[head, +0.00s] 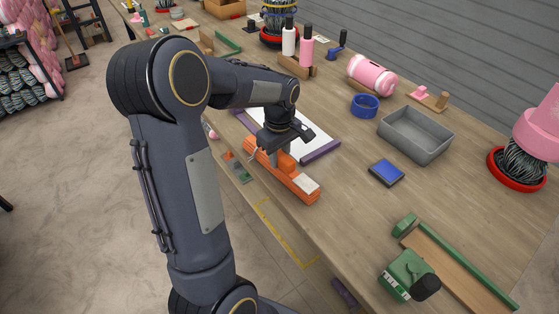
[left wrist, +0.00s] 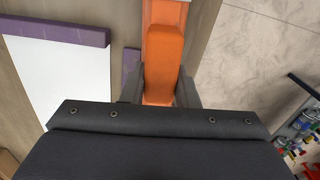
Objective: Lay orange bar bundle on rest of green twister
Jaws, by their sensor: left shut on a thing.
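The orange bar bundle (head: 268,163) is long, with a pale patch near its right end. My left gripper (head: 284,150) is over its middle and shut on it. In the left wrist view, the orange bundle (left wrist: 163,62) sits between the two fingers (left wrist: 163,92). It is by the table's front edge; I cannot tell whether it touches the table. A green device with a black knob, likely the green twister (head: 404,272), stands at the lower right, well apart from the bundle. A small green block (head: 404,224) is near it; I cannot tell which part is the rest. My right gripper is not in view.
A white sheet with purple bars (head: 321,151) lies behind the bundle. A blue pad (head: 386,172), a grey bin (head: 415,136) and a blue ring (head: 365,107) are farther right. A green-edged wooden board (head: 455,272) adjoins the green device. Table between bundle and device is mostly clear.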

